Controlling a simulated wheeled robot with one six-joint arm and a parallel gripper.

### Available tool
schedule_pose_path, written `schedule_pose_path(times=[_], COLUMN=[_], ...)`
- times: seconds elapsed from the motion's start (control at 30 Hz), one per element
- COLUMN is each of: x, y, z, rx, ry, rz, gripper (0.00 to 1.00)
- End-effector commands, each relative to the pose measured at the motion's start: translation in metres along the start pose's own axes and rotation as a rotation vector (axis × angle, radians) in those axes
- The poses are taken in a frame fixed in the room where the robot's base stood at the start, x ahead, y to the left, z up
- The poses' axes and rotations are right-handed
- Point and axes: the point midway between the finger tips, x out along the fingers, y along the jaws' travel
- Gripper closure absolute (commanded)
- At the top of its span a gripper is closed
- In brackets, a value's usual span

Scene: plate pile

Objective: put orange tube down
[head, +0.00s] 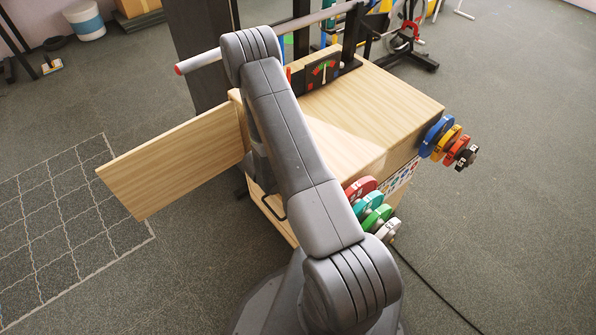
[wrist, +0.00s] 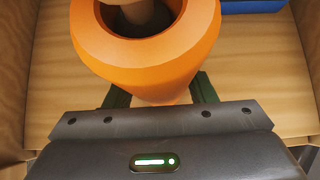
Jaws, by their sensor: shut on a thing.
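The orange tube (wrist: 160,75) fills the upper middle of the wrist view, with its round, dark opening facing the camera. A tan shape shows inside the opening; I cannot tell whether it is part of the tube. My gripper (wrist: 160,97) is shut on the tube's near, lower side, with its dark green fingers on either side. Around them are pale wooden surfaces, like the inside of a box. In the head view my arm reaches down to the wooden cabinet, and the gripper and tube are hidden. I cannot tell whether the tube touches the wood below it.
A blue object (wrist: 252,5) lies at the top right of the wrist view. Wooden walls stand close on both sides. In the head view, the cabinet (head: 385,100) has an open door panel (head: 175,160) on its left and colored weight plates (head: 437,137) on its right.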

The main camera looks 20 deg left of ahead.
Motion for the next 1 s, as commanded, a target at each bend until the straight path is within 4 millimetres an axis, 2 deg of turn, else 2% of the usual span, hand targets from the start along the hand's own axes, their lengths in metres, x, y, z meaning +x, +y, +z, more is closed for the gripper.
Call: schedule_pose_path(times=[0.27, 0.3, 0.4, 0.77, 1.0], x=[0.001, 0.001, 0.000, -0.004, -0.044], y=[0.000, 0.000, 0.000, 0.000, 0.001], z=[-0.001, -0.001, 0.000, 0.002, 0.002], rx=[0.001, 0.001, 0.001, 0.000, -0.001], ry=[0.000, 0.001, 0.001, 0.000, 0.000], rz=[0.001, 0.000, 0.000, 0.001, 0.004], gripper=[0.89, 0.46, 0.28, 0.28, 0.28])
